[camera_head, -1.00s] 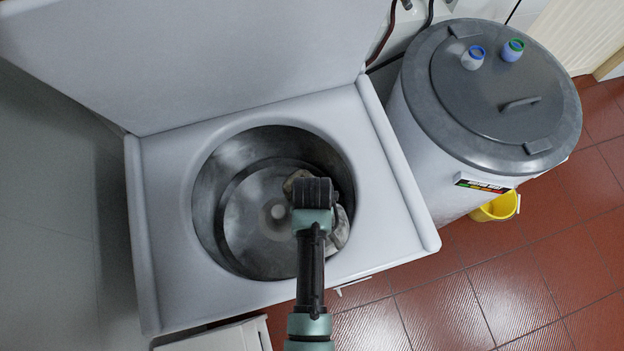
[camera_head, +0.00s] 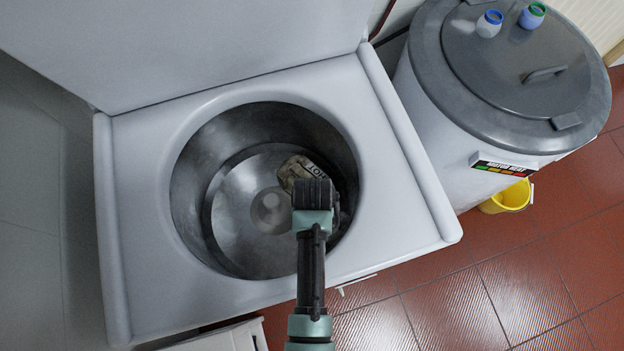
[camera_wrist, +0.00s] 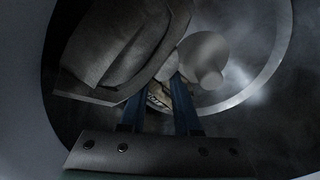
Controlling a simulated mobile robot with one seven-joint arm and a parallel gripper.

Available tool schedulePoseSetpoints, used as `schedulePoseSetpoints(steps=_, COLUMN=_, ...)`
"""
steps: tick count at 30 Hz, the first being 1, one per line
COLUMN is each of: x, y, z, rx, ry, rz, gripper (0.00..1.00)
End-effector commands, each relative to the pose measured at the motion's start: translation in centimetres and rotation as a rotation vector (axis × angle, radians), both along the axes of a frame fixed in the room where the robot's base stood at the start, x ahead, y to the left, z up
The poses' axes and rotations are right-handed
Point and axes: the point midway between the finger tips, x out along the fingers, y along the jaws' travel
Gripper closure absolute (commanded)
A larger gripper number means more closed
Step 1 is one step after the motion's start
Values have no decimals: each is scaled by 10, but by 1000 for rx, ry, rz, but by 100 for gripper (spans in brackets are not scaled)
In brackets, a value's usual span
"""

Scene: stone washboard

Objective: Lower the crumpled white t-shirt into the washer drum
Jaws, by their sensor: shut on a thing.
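The open washer drum (camera_head: 240,135) is a dark metal bowl with a hub in its floor. My gripper (camera_wrist: 158,88) is over the drum's right side, its fingers hidden from the head view by my wrist. In the wrist view its blue fingers are shut on the crumpled t-shirt (camera_wrist: 125,45), which looks grey in the shade. In the head view a pale part of the t-shirt (camera_head: 294,170) with dark lettering shows beyond my wrist, within the drum's outline. The rest is hidden. I cannot tell whether it touches the drum.
The washer's raised lid (camera_head: 180,45) stands behind the opening. A grey lidded tub (camera_head: 445,110) with two small bottles (camera_head: 489,23) on top is at the right. A yellow bucket (camera_head: 508,197) sits on the red tiled floor.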

Motion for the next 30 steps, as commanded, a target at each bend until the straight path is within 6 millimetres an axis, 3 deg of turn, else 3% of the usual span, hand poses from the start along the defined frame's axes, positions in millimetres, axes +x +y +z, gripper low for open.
schedulePoseSetpoints(steps=5, x=-6, y=-6, z=-3, rx=-11, ry=18, rz=-10, gripper=100)
schedulePoseSetpoints(steps=6, x=-6, y=-6, z=-3, rx=-11, ry=18, rz=-10, gripper=64)
schedulePoseSetpoints(steps=11, x=-6, y=-6, z=-3, rx=-11, ry=17, rz=-8, gripper=35)
schedulePoseSetpoints(steps=23, x=-5, y=-6, z=4, rx=-11, ry=14, rz=-10, gripper=35)
schedulePoseSetpoints(steps=30, x=-7, y=-5, z=45, rx=-11, ry=5, rz=-9, gripper=35)
